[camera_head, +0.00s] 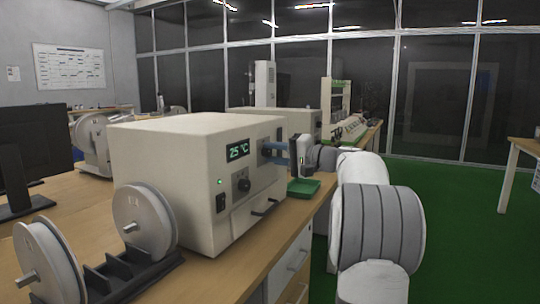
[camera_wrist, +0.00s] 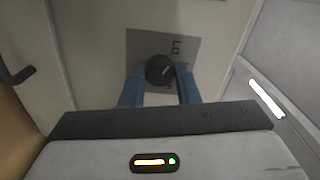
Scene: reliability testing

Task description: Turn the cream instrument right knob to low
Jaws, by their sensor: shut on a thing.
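The cream instrument (camera_head: 165,150) stands on the wooden bench, its front panel facing right. Its panel has a display reading 25 °C (camera_head: 238,150), a lower dark knob (camera_head: 243,185) and a right knob, which my gripper mostly hides in the head view. In the wrist view the right knob (camera_wrist: 160,69) is round and black with a light pointer line slanting to the upper right, on a grey label plate (camera_wrist: 190,47). My gripper (camera_wrist: 160,78) has its blue fingers shut on this knob, one on each side. The label's lettering is only partly readable.
A green tray (camera_head: 304,188) sits on the bench below my gripper. Two white spools (camera_head: 145,222) on a dark rack stand at the front left. A black monitor (camera_head: 30,150) is at the far left. A dark handle (camera_wrist: 15,74) juts from the panel at left in the wrist view.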

